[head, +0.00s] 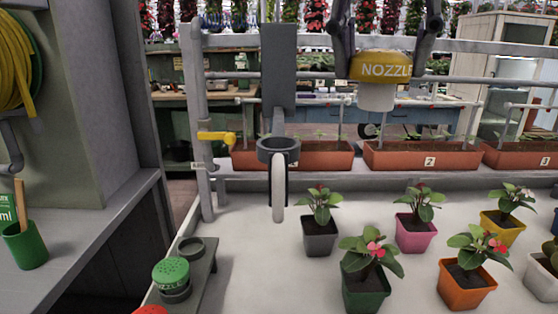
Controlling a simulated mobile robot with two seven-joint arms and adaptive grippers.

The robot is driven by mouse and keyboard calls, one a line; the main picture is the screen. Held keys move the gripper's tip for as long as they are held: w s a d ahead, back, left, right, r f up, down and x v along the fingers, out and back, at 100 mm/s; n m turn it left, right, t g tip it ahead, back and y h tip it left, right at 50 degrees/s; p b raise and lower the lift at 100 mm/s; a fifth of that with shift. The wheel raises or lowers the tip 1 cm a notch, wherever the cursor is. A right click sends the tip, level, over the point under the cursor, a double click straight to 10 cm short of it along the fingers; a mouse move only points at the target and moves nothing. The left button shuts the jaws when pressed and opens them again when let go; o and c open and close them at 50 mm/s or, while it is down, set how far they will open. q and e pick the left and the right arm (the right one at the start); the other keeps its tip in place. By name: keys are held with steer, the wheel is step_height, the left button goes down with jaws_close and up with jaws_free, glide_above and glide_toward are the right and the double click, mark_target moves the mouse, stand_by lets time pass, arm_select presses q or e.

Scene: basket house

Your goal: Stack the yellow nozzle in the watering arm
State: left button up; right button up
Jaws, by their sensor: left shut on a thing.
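The yellow nozzle (378,68), with "NOZZLE" lettering and a pale lower end, is at the upper right of the head view. My left gripper (384,58) is shut on it from above, with one dark finger on each side. The watering arm (279,70) is a grey upright bar with a ring-shaped holder (278,146) at its lower end. The ring looks empty, and a pale rounded piece hangs below it. The nozzle is up and to the right of the ring, apart from it. My right gripper is not in view.
Several potted plants (320,235) stand on the white table right of and below the ring. A green nozzle (171,272) sits in a rack (204,262) at lower left, with a red one partly visible. Metal rails (470,80) and brown planters (415,158) run behind.

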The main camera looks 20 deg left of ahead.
mark_target(358, 55)
arm_select(q)
steer(key=s+r, duration=0.1)
steer(key=s+a+r, duration=0.1)
steer(key=s+r, duration=0.1)
steer(key=shift+a+r, duration=0.2)
steer(key=shift+w+a+f, duration=0.1)
steer(key=shift+w+a, duration=0.1)
steer(key=shift+a, duration=0.35)
steer(key=w+a+f, duration=0.8)
steer(key=a+f, duration=0.1)
steer(key=f, duration=0.3)
steer(key=shift+a+f, duration=0.25)
steer(key=shift+a, duration=0.1)
steer(key=shift+w, duration=0.1)
steer(key=shift+f, duration=0.35)
steer(key=o, duration=1.2)
steer(key=shift+c, duration=0.2)
